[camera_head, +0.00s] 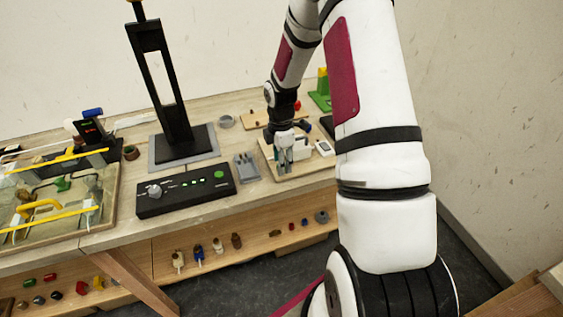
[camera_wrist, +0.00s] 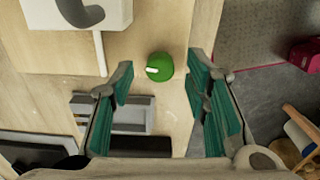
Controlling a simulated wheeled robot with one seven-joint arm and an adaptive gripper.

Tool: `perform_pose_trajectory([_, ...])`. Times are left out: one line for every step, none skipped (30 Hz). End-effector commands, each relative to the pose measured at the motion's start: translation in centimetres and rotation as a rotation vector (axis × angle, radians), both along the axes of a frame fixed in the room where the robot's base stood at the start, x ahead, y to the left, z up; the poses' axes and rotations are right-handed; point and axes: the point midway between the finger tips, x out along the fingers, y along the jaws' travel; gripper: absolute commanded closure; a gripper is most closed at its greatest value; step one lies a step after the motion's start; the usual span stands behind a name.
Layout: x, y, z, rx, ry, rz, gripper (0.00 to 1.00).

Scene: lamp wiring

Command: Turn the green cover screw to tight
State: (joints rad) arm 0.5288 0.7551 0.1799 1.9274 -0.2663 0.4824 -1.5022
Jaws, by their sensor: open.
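A round green screw head (camera_wrist: 160,66) with a white mark on its left side shows in the wrist view, on the light wooden surface. My gripper (camera_wrist: 161,88) is open, with a teal-padded finger on each side of the view. The green screw lies between the fingertips in the picture, with a gap on either side, and nothing is held. In the head view my gripper (camera_head: 285,165) points down over the wooden board (camera_head: 299,176) at the right end of the bench. The green screw cannot be made out there.
A white housing (camera_wrist: 75,35) with a thin rod stands left of the screw. A grey slotted holder (camera_head: 246,167) and a black control box (camera_head: 187,191) lie left of my gripper. A tall black stand (camera_head: 172,95) rises behind. The bench edge is close, with floor beyond.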

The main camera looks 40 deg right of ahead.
Motion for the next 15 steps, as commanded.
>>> perform_pose_trajectory([-0.03, 0.03, -0.36, 0.000, 0.001, 0.001, 0.57])
perform_pose_trajectory([-0.02, 0.01, -0.49, 0.000, 0.000, 0.001, 0.57])
perform_pose_trajectory([0.00, -0.01, -0.63, -0.001, -0.001, 0.001, 0.57])
perform_pose_trajectory([0.01, -0.01, -0.71, -0.001, -0.001, 0.000, 0.57])
perform_pose_trajectory([0.00, -0.02, -0.76, -0.001, -0.001, 0.000, 0.57])
perform_pose_trajectory([0.01, -0.02, -0.80, -0.001, -0.001, 0.000, 0.57])
perform_pose_trajectory([0.01, -0.02, -0.81, -0.001, -0.001, 0.000, 0.57])
perform_pose_trajectory([0.01, -0.02, -0.82, -0.001, -0.001, 0.000, 0.57])
perform_pose_trajectory([0.01, -0.02, -0.81, -0.001, -0.001, 0.000, 0.57])
perform_pose_trajectory([0.01, -0.02, -0.81, -0.001, -0.001, 0.000, 0.57])
perform_pose_trajectory([0.01, -0.02, -0.81, -0.001, -0.001, 0.000, 0.57])
perform_pose_trajectory([0.00, -0.02, -0.80, -0.001, -0.001, 0.000, 0.57])
perform_pose_trajectory([0.00, -0.02, -0.80, -0.001, -0.001, 0.000, 0.64])
perform_pose_trajectory([0.00, -0.02, -0.80, -0.001, -0.001, 0.000, 0.71])
perform_pose_trajectory([0.00, -0.02, -0.79, -0.001, -0.001, 0.000, 0.80])
